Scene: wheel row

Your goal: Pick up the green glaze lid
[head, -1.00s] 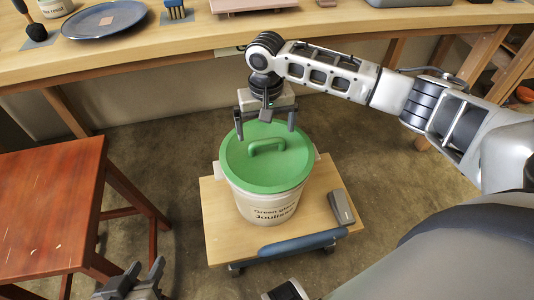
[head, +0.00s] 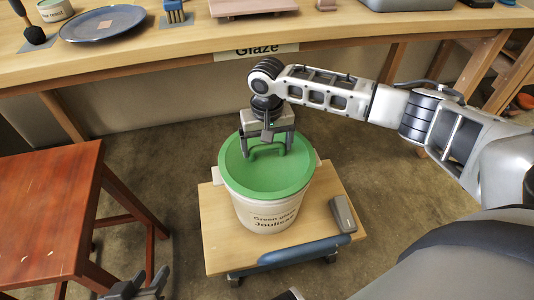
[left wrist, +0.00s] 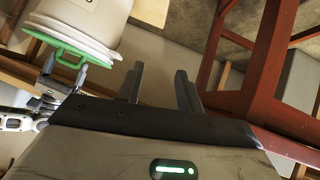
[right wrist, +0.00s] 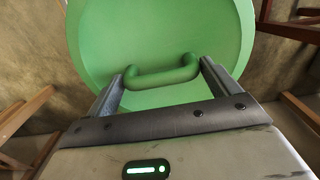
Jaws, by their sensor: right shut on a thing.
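The green glaze lid (head: 265,175) sits on the white bucket (head: 270,215); I see no gap between them. Its raised handle (right wrist: 163,73) is a green bar across the top. My right gripper (head: 268,150) is over the lid, shut on the handle, with one finger at each end of the bar in the right wrist view (right wrist: 160,80). My left gripper (head: 143,284) is low at the left, away from the bucket. In the left wrist view its fingers (left wrist: 158,85) stand apart with nothing between them. The lid rim also shows there (left wrist: 65,45).
The bucket stands on a wooden trolley (head: 225,245) with a blue front edge and a grey block (head: 343,213). A red-brown stool (head: 45,210) is at the left. A workbench (head: 220,38) with a blue plate (head: 103,22) runs along the back.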

